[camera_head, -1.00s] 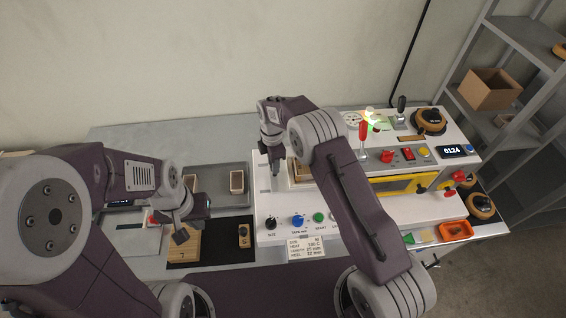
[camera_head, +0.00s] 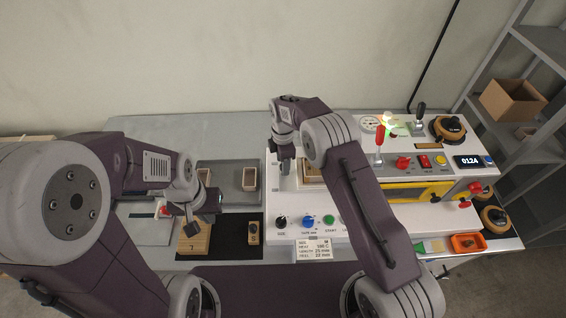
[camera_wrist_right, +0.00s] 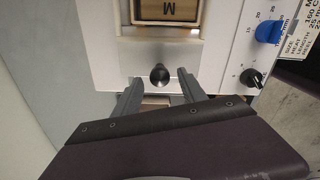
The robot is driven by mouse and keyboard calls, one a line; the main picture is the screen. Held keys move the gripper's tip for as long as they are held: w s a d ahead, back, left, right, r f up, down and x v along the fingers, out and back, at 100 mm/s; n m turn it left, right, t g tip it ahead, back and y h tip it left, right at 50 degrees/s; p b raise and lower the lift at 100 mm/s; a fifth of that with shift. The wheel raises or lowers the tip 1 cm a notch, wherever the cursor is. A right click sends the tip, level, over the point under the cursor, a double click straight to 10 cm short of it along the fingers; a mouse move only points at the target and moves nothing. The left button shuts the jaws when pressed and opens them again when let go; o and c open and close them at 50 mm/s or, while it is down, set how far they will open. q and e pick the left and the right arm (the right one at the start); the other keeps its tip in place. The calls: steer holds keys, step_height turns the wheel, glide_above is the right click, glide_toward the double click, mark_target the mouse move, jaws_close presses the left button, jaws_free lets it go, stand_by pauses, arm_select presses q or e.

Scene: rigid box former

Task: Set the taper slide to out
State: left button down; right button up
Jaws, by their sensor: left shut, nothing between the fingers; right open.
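In the right wrist view a dark round knob (camera_wrist_right: 159,74) stands on the white machine face, below a framed block marked M (camera_wrist_right: 168,10). It may be the taper slide's knob; no label shows its name or setting. My right gripper (camera_wrist_right: 160,84) is open, with its two fingers on either side of the knob and a gap to each. In the head view my right gripper (camera_head: 285,164) is over the left end of the white machine (camera_head: 365,222), and the arm hides part of it. My left gripper (camera_head: 193,227) is shut and empty over a wooden block (camera_head: 197,242).
Black and blue dials (camera_head: 308,221) and a green button (camera_head: 329,221) line the machine's front, above a printed card (camera_head: 313,249). A red lever (camera_head: 379,140) and an orange tray (camera_head: 468,243) are to the right. A grey tray (camera_head: 231,168) lies at the left.

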step_height(320, 180, up, 9)
steer(key=shift+b, duration=0.4)
